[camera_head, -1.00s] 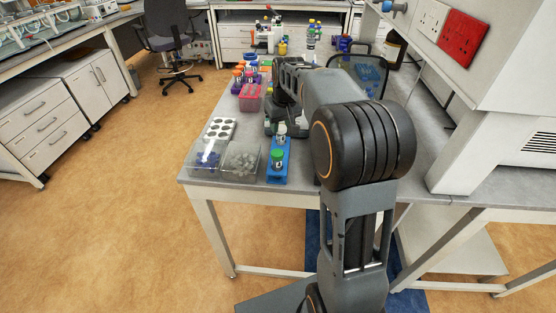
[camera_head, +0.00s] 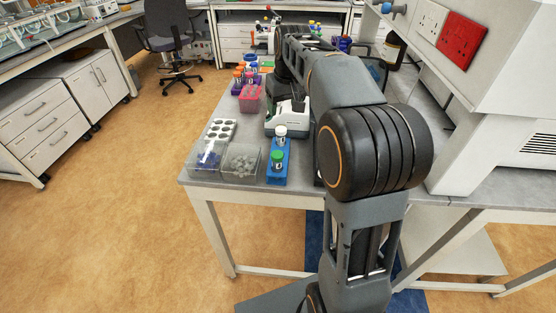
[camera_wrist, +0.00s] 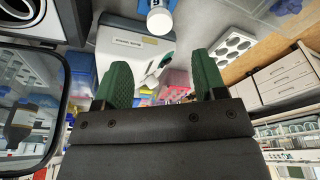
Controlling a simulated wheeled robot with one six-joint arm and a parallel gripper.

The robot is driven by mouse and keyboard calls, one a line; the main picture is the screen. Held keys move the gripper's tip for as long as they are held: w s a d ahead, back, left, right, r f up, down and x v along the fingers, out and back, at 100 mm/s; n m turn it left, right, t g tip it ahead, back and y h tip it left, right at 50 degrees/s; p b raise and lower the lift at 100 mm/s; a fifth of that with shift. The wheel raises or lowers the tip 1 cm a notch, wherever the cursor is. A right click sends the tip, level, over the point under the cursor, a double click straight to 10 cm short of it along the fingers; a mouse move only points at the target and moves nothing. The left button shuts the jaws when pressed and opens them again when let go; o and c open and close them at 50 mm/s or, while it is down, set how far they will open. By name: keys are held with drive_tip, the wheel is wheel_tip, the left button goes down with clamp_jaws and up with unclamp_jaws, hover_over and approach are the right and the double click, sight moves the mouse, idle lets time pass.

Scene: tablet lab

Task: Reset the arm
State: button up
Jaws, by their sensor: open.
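My arm (camera_head: 345,85) reaches out over the lab bench (camera_head: 232,178) in the head view, bent at the elbow. My gripper (camera_wrist: 162,78) shows in the wrist view with its two green fingers wide apart. Nothing is held between them. The gripper itself cannot be made out clearly in the head view. A white and dark bench device (camera_head: 287,118) stands on the bench below the arm. Its pale housing (camera_wrist: 128,45) also shows beyond the fingers in the wrist view, whose picture looks upside down.
A blue rack (camera_head: 277,172) with a white-capped and a green-capped bottle stands near the front edge. Clear boxes (camera_head: 241,160), a white well plate (camera_head: 221,130) and a pink rack (camera_head: 250,103) lie to the left. A large white cabinet (camera_head: 500,110) stands close on the right.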

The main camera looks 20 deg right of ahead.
drive_tip(key=v, duration=0.6)
wheel_tip(320, 180, down, 6)
drive_tip(key=s+m, duration=0.1)
drive_tip(key=s, duration=0.1)
drive_tip(key=s+a+f+p, duration=0.1)
drive_tip(key=s+a+f, duration=0.2)
drive_tip(key=s, duration=0.6)
drive_tip(key=s+a+f+t+p, duration=0.1)
drive_tip(key=s+a+f+p, duration=0.1)
drive_tip(key=s, duration=0.8)
drive_tip(key=shift+a+f, duration=0.75)
drive_tip(key=shift+f, duration=0.1)
